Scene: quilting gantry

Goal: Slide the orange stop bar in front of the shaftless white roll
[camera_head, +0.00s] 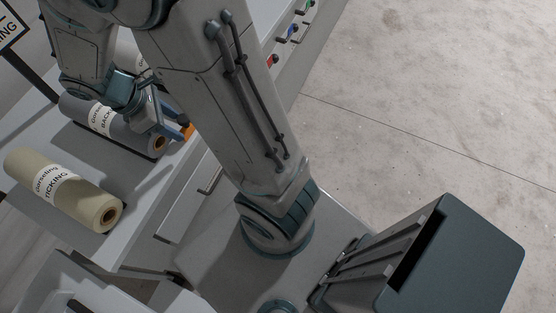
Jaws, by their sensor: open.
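The orange stop bar (188,132) shows only as a small orange patch at the table's edge, beside my gripper (174,122). My gripper is open, with its blue fingers over the near end of a grey labelled roll. The arm and fingers hide most of the bar, and I cannot tell whether a finger touches it. A pale, whitish roll (128,52) lies farther back, mostly hidden behind my arm. I cannot see whether it has a shaft.
The grey roll (77,108) lies on a dark strip across the table (150,202). A cream roll (88,205) lies nearer on the left. A sign (12,28) stands at the upper left. Colored knobs (292,30) line a panel at the top. Open floor (440,100) lies right.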

